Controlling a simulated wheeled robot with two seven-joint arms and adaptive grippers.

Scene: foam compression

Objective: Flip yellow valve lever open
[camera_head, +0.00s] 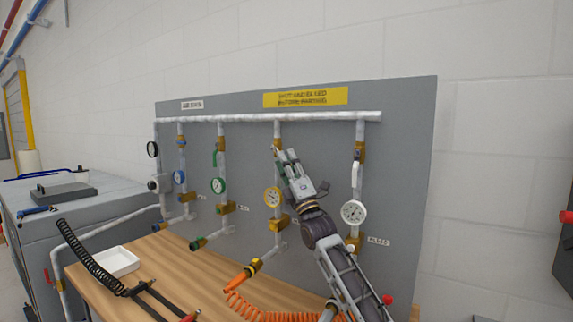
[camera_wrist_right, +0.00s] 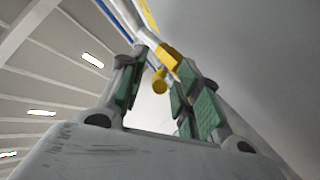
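My right gripper (camera_head: 280,155) is raised in front of the pipe that carries the yellow-rimmed gauge (camera_head: 272,197), close to the brass valve (camera_head: 277,144). In the right wrist view its two green-padded fingers (camera_wrist_right: 158,95) stand apart. The yellow valve lever (camera_wrist_right: 160,82) shows between and just beyond them, its rounded end towards the camera. I cannot tell whether either pad touches it. In the head view the gripper hides the lever. My left gripper is not in view.
A grey panel (camera_head: 405,130) carries several pipes under a white top pipe (camera_head: 320,116). A white-lever valve (camera_head: 356,174) and white gauge (camera_head: 354,212) are to the right. A green-rimmed gauge (camera_head: 218,186) is to the left. A white tray (camera_head: 117,261) and orange coiled hose (camera_head: 270,304) lie on the wooden bench.

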